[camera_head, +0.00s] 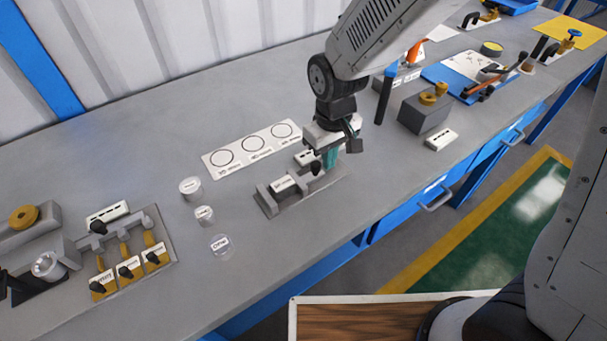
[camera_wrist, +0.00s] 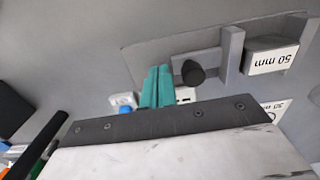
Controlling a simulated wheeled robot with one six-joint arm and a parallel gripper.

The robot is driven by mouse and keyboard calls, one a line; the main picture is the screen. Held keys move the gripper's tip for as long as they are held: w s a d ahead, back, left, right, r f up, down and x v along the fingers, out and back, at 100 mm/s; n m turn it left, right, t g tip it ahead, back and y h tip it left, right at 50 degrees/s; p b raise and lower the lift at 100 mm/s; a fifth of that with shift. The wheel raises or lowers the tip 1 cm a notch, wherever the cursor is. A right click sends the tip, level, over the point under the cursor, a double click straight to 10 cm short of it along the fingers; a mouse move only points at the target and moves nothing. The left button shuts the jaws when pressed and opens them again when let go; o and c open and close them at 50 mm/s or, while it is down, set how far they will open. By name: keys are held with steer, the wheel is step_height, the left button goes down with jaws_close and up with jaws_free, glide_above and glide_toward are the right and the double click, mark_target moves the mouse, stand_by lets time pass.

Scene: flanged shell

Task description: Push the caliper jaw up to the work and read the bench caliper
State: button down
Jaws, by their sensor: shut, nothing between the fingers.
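The bench caliper (camera_head: 268,203) is a grey base with an upright jaw at its left end, and its base also shows in the wrist view (camera_wrist: 150,52). The work, a grey block labelled 50 mm (camera_wrist: 270,57), sits between the jaws; it also shows in the head view (camera_head: 284,183). The sliding jaw (camera_wrist: 233,55) stands right beside the block; I cannot tell if they touch. A black knob (camera_wrist: 192,74) sticks up from the slide. My gripper (camera_head: 331,158) has teal fingers, shut and empty, low beside the knob on the side away from the block; the fingers show in the wrist view (camera_wrist: 157,88).
A white card with three circles (camera_head: 252,149) lies behind the caliper. Clear labelled discs (camera_head: 204,215) stand to its left. A fixture with yellow tagged parts (camera_head: 128,268) is at far left. A grey block with brass rings (camera_head: 425,112) and a blue tray stand at right.

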mark_target(324, 172)
steer(key=shift+s+a, duration=0.5)
steer(key=shift+a, duration=0.25)
stand_by(0.5)
steer(key=shift+d, duration=0.1)
stand_by(0.6)
steer(key=shift+w+d, duration=0.2)
step_height(324, 172, up, 7)
stand_by(0.9)
stand_by(0.5)
